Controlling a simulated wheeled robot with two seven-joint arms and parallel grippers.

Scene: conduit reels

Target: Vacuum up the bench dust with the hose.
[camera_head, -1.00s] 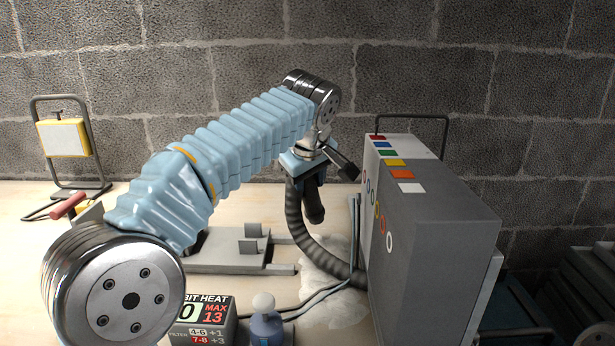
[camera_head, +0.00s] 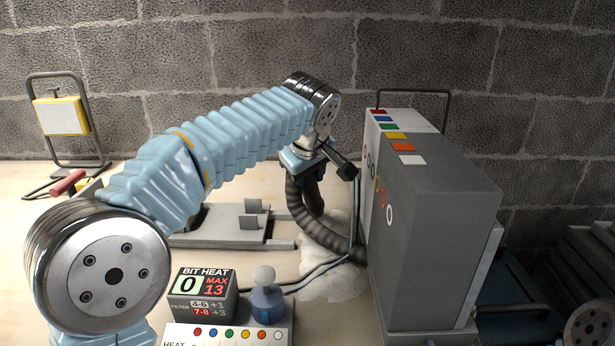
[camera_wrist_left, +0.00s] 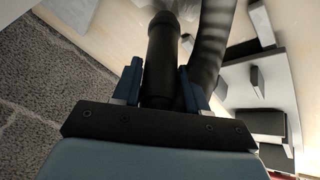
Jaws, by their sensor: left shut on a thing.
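My left gripper (camera_head: 308,172) is shut on the black hose (camera_head: 325,235), above the bench and left of the grey cabinet. In the left wrist view the blue fingers sit on both sides of the hose's dark nozzle (camera_wrist_left: 160,65), and a ribbed length of hose runs beside it. The bench dust (camera_head: 335,280) is a whitish heap at the cabinet's left foot, partly behind the hose and cables. Whether the nozzle touches the bench or dust I cannot tell. My right gripper is not in view.
The grey cabinet (camera_head: 440,230) with coloured tabs stands close on the right. A grey fixture plate (camera_head: 215,228) lies left of the hose. A bit heat display (camera_head: 203,295) and a blue knob (camera_head: 267,303) are in front. A yellow-panelled stand (camera_head: 60,115) is at far left.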

